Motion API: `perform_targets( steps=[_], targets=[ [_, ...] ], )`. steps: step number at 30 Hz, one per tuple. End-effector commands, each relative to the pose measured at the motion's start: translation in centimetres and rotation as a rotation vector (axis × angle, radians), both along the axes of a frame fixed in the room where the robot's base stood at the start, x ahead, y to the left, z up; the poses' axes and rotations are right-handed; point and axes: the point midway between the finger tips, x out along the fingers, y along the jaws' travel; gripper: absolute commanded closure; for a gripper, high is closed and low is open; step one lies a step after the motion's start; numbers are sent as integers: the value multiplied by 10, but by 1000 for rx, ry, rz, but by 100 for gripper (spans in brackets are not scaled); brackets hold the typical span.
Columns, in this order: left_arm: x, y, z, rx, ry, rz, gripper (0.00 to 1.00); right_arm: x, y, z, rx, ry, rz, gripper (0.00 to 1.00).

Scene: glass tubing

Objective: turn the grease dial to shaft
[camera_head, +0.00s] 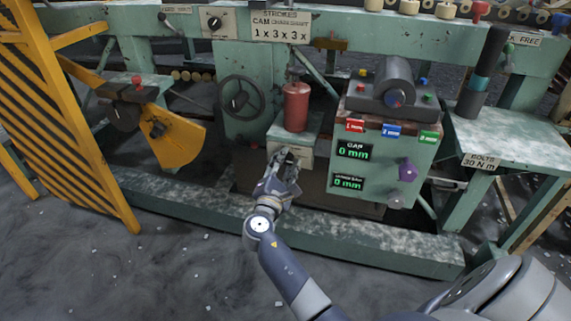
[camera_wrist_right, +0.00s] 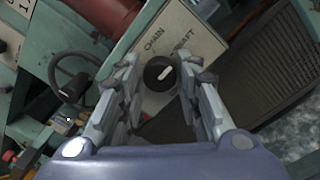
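The grease dial (camera_wrist_right: 160,73) is a round black knob with a white pointer on a pale plate (camera_wrist_right: 190,45) lettered CHAIN and what reads as SHAFT. In the right wrist view, the pointer slants toward the upper right, on the side of the SHAFT lettering. My right gripper (camera_wrist_right: 160,68) is open, with one finger on each side of the knob and gaps visible beside it. In the head view, my right gripper (camera_head: 285,155) is in front of the pale plate (camera_head: 306,151) under the red canister (camera_head: 296,107) and hides the knob. My left gripper is not in view.
A black handwheel (camera_head: 240,98) is left of the canister. A green box (camera_head: 385,165) with CAM readouts, coloured buttons and a purple knob (camera_head: 408,171) stands to the right. A green beam (camera_head: 320,222) runs low in front. Yellow striped guards (camera_head: 70,110) stand at left.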

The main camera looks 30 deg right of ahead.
Motion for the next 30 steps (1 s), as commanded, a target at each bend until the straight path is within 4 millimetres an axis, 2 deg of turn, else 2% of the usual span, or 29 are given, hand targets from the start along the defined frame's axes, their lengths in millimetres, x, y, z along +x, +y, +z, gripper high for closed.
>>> perform_targets(
  steps=[14, 30],
  targets=[
    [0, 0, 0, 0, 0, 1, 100, -4, 5, -1, -1, 3, 1, 51],
    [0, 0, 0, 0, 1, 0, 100, -70, 79, -4, 0, 2, 0, 51]
  ],
)
